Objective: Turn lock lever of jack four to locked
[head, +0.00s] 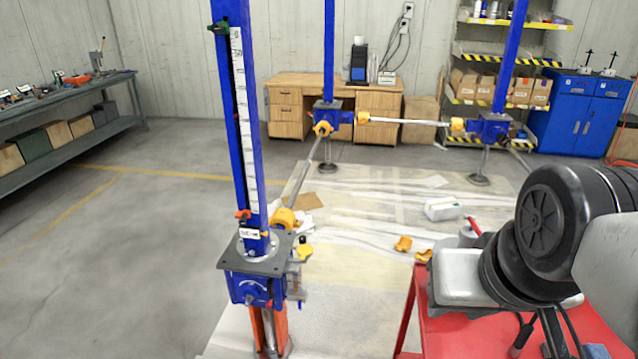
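Three blue screw jacks stand in the head view: a near one (232,115) left of centre, one at the back centre (328,45) and one at the back right (510,60). I cannot tell which is jack four. The near jack has a white scale, a small orange-red lever-like part (243,215) above a white label too small to read, a flat grey plate and a blue gear housing (250,288). No lever's lock state can be made out. My arm shows at the right, but my gripper is not visible.
A red cart top (470,335) is at the lower right under my arm. Shafts with yellow couplings (285,218) link the jacks. Yellow pieces (403,243) and a white box (443,209) lie on the pale sheeting. A workbench (70,95) lines the left wall; the left floor is clear.

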